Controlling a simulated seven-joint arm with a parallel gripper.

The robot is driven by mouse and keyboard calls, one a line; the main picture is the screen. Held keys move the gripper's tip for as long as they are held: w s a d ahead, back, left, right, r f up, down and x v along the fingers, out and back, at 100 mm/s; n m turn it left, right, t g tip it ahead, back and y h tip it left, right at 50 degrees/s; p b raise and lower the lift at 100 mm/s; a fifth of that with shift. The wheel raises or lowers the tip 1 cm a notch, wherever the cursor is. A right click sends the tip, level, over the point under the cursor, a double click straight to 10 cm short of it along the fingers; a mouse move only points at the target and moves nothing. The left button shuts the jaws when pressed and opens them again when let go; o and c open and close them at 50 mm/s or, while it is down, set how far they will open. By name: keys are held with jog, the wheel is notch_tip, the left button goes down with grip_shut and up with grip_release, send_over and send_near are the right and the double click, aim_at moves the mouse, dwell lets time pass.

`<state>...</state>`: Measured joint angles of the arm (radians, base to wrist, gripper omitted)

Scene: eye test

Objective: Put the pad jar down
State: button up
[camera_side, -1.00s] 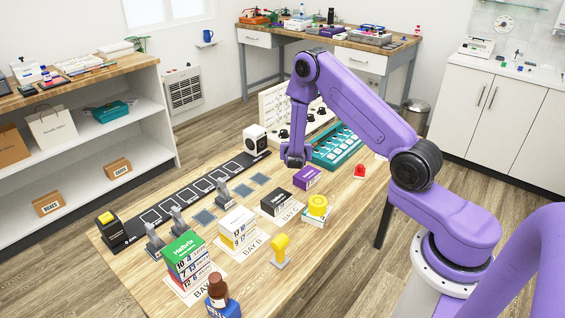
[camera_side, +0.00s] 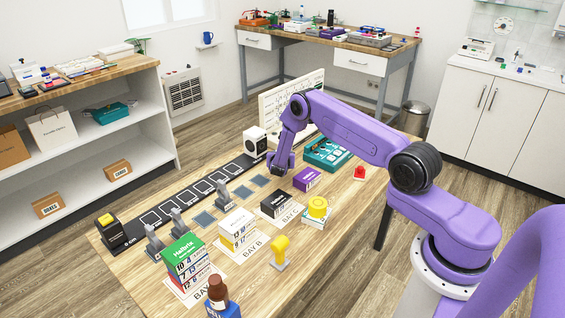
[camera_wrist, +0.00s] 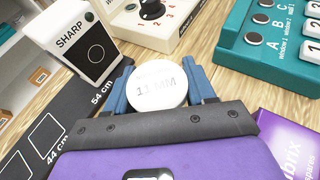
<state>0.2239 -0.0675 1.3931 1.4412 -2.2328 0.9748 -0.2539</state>
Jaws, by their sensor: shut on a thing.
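The pad jar (camera_wrist: 157,84) shows in the wrist view as a round white lid marked "11 MM". It sits between the two blue fingers of my gripper (camera_wrist: 160,92), which is shut on it. In the side view my gripper (camera_side: 279,167) points down over the far part of the wooden table, near the dark blue-grey squares (camera_side: 257,181). I cannot make out the jar there. Whether its bottom touches the table is hidden in both views.
The white SHARP box (camera_wrist: 92,50) stands close, left of the jar in the wrist view, by the dark measuring strip (camera_wrist: 45,132). A teal button panel (camera_side: 322,156) and a purple box (camera_side: 307,179) stand to the right. Boxes and grey holders fill the near table.

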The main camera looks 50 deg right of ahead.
jog(key=shift+f, duration=1.35)
jog(key=shift+f, duration=0.2)
jog(key=o, duration=1)
jog(key=shift+o, duration=0.2)
jog(key=shift+s, duration=0.1)
jog(key=shift+r, duration=0.15)
